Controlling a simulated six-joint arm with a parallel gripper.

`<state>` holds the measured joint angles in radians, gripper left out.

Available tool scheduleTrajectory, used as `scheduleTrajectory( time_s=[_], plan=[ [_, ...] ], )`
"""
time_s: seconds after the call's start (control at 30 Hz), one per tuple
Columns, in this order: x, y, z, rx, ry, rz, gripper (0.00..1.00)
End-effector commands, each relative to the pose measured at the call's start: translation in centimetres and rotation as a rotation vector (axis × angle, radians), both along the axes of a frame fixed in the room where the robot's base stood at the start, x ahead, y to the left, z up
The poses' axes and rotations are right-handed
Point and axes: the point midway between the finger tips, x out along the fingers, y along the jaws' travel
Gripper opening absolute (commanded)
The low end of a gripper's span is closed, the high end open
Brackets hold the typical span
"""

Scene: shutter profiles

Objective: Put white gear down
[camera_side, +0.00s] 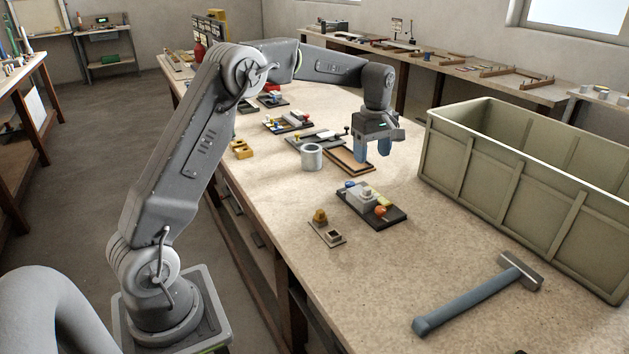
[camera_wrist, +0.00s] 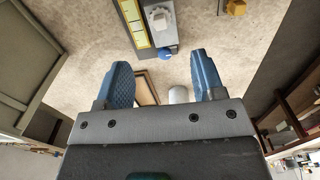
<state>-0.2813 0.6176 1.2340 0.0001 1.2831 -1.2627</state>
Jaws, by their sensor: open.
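My gripper (camera_side: 372,152) hangs above the bench with its two blue fingers apart. The wrist view shows the same open gripper (camera_wrist: 160,72) with nothing between the fingertips. No part is clearly recognisable as a white gear. A small whitish piece (camera_side: 366,191) sits on the grey block of a dark board (camera_side: 398,218), in front of and below my gripper. It may be the gear, but its teeth are too small to tell. A pale piece also shows on the board in the wrist view (camera_wrist: 159,18).
A large olive crate (camera_side: 500,172) stands to the right. A hammer (camera_side: 465,300) lies at the front. A pale cylinder (camera_side: 312,158) and a wooden-framed tray (camera_side: 340,160) are near my gripper. A small tan fixture (camera_side: 327,236) sits left of the board. Bench between board and hammer is clear.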

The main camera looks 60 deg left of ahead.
Motion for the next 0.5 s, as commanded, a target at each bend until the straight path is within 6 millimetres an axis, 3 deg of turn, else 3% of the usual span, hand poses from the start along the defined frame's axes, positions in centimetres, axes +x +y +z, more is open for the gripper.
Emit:
scheduleTrajectory(
  time_s=[0.17,0.3,0.5],
  plan=[
    [-3.4,-3.1,4.4,0.024,-0.067,-0.205,0.62],
    [-8.3,-6.3,7.8,0.065,-0.139,-0.457,0.62],
    [-16.3,-10.3,10.2,0.145,-0.235,-0.819,0.62]
  ],
)
